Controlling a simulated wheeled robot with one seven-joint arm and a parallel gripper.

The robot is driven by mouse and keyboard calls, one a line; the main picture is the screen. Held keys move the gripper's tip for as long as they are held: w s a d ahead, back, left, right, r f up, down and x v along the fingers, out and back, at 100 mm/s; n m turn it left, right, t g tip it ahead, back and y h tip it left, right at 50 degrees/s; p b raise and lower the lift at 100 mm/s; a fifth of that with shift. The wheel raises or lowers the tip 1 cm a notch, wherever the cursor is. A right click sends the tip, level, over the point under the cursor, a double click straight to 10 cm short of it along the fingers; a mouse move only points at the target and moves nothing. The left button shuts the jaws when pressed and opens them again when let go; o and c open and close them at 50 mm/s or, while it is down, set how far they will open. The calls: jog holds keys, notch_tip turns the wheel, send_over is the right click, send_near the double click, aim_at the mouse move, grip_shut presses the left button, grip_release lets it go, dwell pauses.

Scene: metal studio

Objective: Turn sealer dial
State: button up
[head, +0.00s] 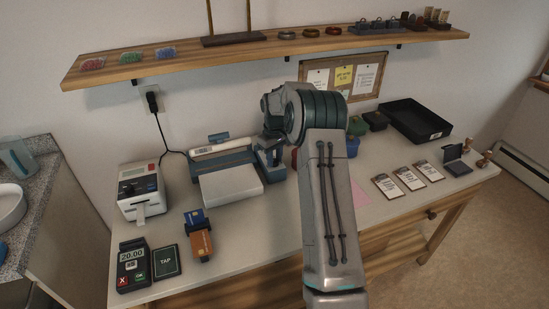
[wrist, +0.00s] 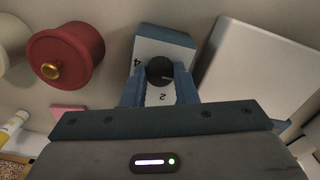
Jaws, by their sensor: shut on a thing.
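The sealer (head: 222,170) is a blue and white machine with a pale flat plate, at the back left of the bench in the head view. In the wrist view its blue end block (wrist: 165,45) has a white face with the numbers 4 and 2. The round black dial (wrist: 159,70) sits on that face, with a light pointer line toward the right. My gripper (wrist: 160,84) has its blue fingers on either side of the dial and is shut on it. In the head view my arm hides the dial.
A red lidded pot (wrist: 65,55) stands close left of the block in the wrist view. A label printer (head: 141,190), card terminal (head: 133,265) and orange card holder (head: 200,243) stand left. A black tray (head: 415,121) lies back right. A shelf (head: 265,45) hangs above.

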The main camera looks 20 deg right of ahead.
jog(key=shift+r, duration=0.1)
jog(key=o, duration=1)
notch_tip(320, 180, up, 14)
jog(key=shift+b, duration=0.3)
jog(key=s+a+r+m, duration=0.1)
jog(key=s+a+r, duration=0.2)
jog(key=s, duration=0.2)
jog(key=s+a+r+t, duration=0.1)
jog(key=s+a+r, duration=0.15)
jog(key=s, duration=0.35)
jog(key=s+a+r+m, duration=0.1)
jog(key=s+a+r, duration=0.1)
jog(key=s+a, duration=0.25)
jog(key=s+a+f+m+t, duration=0.1)
jog(key=s+a+f, duration=0.1)
jog(key=s, duration=0.9)
jog(key=s+a+f+m+t, duration=0.1)
jog(key=s+f, duration=0.2)
jog(key=s, duration=0.8)
jog(key=shift+s+a+f, duration=0.2)
jog(key=shift+s+a, duration=0.15)
jog(key=shift+a, duration=0.05)
